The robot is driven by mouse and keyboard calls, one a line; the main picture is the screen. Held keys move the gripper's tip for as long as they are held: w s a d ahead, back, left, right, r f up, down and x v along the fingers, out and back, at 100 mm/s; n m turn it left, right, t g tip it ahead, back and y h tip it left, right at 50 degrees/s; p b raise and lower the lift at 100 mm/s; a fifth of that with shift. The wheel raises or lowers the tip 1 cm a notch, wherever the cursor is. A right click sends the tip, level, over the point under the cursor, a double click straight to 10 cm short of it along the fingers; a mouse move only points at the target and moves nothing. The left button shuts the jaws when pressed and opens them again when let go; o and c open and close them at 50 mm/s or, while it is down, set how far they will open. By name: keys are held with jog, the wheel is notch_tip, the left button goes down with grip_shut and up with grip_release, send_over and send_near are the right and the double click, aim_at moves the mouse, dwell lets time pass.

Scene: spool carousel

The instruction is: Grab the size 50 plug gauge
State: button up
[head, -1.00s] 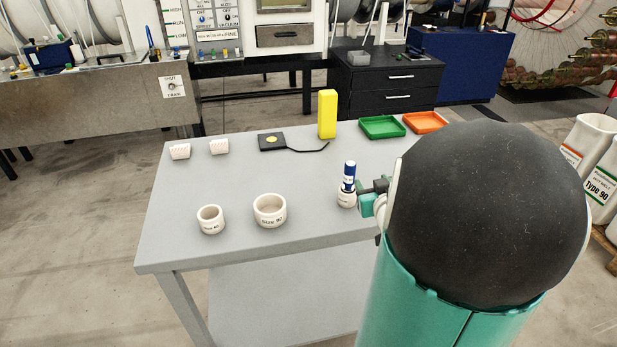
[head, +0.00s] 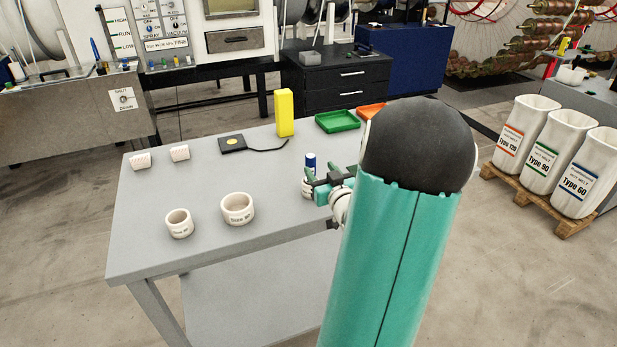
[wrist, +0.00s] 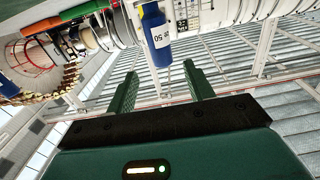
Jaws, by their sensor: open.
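The size 50 plug gauge (head: 310,160) is a blue cylinder with a white label, upright near the table's right front part. Its lower part and the small white piece under it are partly hidden by my gripper in the head view. In the wrist view the gauge (wrist: 156,38) shows "50" on its label, beyond the fingertips and between their lines. My gripper (head: 315,187) is open and empty, close beside the gauge. Its two green fingers also show apart in the wrist view (wrist: 158,78). I cannot tell whether a finger touches the gauge.
On the grey table (head: 200,255) stand a small white cup (head: 179,224) and a larger one marked 90 (head: 238,209). Behind are a yellow block (head: 284,113), a black pad (head: 232,145), a green tray (head: 338,121) and an orange tray (head: 371,112). Type-labelled sacks (head: 575,170) stand right.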

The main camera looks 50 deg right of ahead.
aim_at(313, 161)
jog(key=x, duration=0.7)
jog(key=shift+a+r, duration=0.15)
jog(key=shift+a, duration=0.05)
grip_shut()
